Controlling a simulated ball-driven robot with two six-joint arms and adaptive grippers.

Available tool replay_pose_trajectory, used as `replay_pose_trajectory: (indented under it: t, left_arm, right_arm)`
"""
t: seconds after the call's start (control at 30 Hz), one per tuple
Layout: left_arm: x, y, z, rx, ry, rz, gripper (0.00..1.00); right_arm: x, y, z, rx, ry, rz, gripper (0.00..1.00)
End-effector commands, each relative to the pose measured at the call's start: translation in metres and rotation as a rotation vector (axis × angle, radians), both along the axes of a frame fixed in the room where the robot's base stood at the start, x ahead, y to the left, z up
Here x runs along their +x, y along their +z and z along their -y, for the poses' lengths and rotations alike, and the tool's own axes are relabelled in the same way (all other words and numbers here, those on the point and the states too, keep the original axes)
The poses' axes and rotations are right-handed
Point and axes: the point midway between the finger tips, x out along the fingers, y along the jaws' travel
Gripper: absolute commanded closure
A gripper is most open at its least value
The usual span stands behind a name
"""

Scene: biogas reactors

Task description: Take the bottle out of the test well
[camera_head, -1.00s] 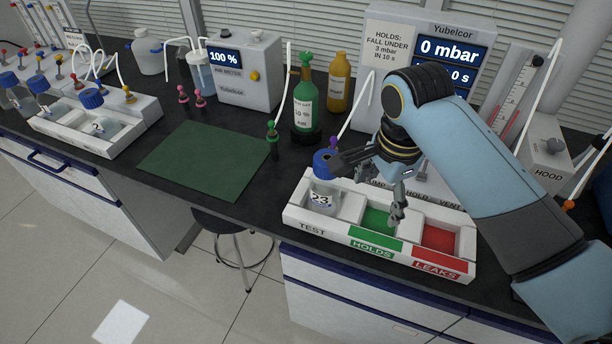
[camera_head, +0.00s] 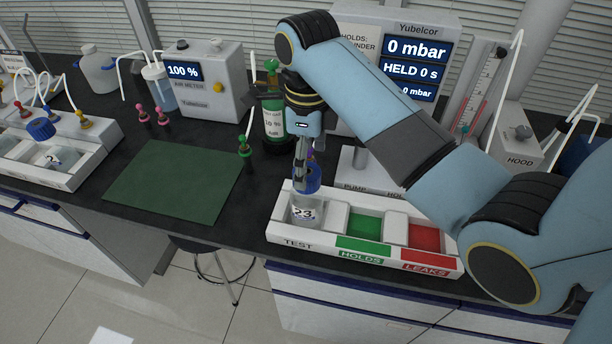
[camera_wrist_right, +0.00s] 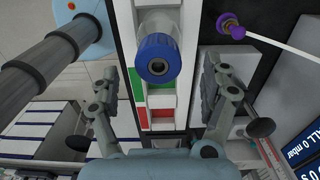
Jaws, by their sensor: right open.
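The bottle (camera_head: 304,211), clear with a blue cap and the number 23, stands upright in the test well (camera_head: 279,231) at the left end of the white tray. Its blue cap also shows in the right wrist view (camera_wrist_right: 157,58). My right gripper (camera_head: 304,168) points down above the cap. In the right wrist view its two fingers are spread, one on each side of the cap, with gaps on both sides. How far the fingertips are above or beside the cap is unclear. My left gripper is in neither view.
Right of the test well are the green HOLDS well (camera_head: 365,226) and red LEAKS well (camera_head: 425,238). A purple-ended tube (camera_wrist_right: 232,26) lies close behind the bottle. A green gas cylinder (camera_head: 274,122) stands behind my gripper. The green mat (camera_head: 175,180) is bare.

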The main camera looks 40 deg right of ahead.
Motion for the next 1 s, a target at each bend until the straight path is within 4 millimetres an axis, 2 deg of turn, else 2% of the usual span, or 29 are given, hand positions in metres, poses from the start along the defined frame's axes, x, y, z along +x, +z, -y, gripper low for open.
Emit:
replay_pose_trajectory:
  t: [0.07, 0.2, 0.47, 0.57, 1.0]
  left_arm:
    - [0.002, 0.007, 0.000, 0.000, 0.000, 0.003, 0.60]
    - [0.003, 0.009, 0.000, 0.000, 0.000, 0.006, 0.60]
    - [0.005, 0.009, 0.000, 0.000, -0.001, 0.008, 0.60]
    - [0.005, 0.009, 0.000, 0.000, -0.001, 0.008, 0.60]
    - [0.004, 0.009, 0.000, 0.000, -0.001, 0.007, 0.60]
  right_arm:
    - [-0.002, -0.011, -0.002, 0.003, 0.000, -0.005, 0.20]
    - [-0.001, -0.029, -0.002, 0.001, 0.000, -0.002, 0.20]
    - [0.000, -0.034, -0.002, 0.001, 0.001, 0.001, 0.20]
    - [-0.001, -0.034, -0.002, 0.001, 0.001, 0.001, 0.30]
    - [-0.001, -0.034, -0.002, 0.001, 0.001, 0.001, 0.88]
